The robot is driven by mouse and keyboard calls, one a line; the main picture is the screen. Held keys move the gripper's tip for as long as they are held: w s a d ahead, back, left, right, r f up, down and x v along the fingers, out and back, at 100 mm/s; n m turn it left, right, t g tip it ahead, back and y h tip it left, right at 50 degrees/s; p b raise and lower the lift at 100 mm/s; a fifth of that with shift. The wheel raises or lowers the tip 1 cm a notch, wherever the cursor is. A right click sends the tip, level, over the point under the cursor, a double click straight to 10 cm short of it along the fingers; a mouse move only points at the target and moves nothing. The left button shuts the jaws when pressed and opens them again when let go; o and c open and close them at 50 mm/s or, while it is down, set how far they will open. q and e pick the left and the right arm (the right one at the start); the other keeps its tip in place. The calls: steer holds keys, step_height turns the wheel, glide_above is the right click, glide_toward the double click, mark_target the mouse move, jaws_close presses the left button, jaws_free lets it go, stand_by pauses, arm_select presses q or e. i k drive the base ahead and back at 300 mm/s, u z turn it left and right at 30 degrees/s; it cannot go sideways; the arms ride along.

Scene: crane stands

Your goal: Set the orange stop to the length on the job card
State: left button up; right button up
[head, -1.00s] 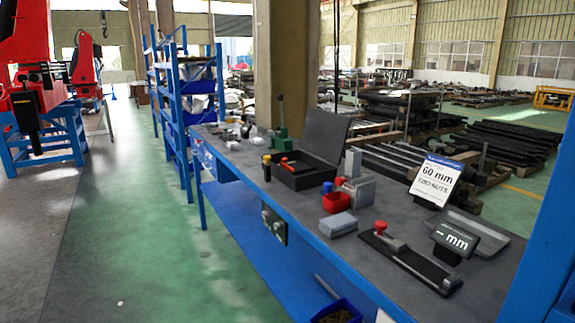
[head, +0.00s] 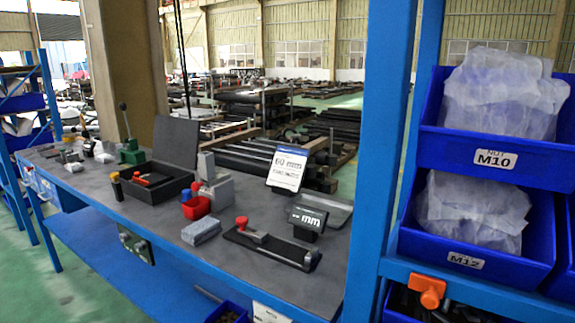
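The orange stop looks like the orange-red knob (head: 242,222) on a grey block, which sits near the left end of a long black rail (head: 275,250) on the bench. The job card (head: 287,168) stands upright behind it and reads 60 mm; its smaller lines are too small to read. A black display (head: 307,219) stands beside the rail's right part and shows "– mm", with no number that I can make out. Neither of my grippers is in the head view.
A blue upright (head: 385,140) stands at the bench's right end. Blue bins (head: 490,130) with bagged parts are beyond it. An orange clamp-like part (head: 428,291) is below.

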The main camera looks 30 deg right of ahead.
mark_target(138, 178)
steer(key=u, duration=0.1)
steer(key=k, duration=0.4)
steer(key=u, duration=1.1)
steer(key=i, duration=1.9)
steer(key=z, duration=1.6)
steer(key=i, duration=0.85)
steer(key=z, duration=0.95)
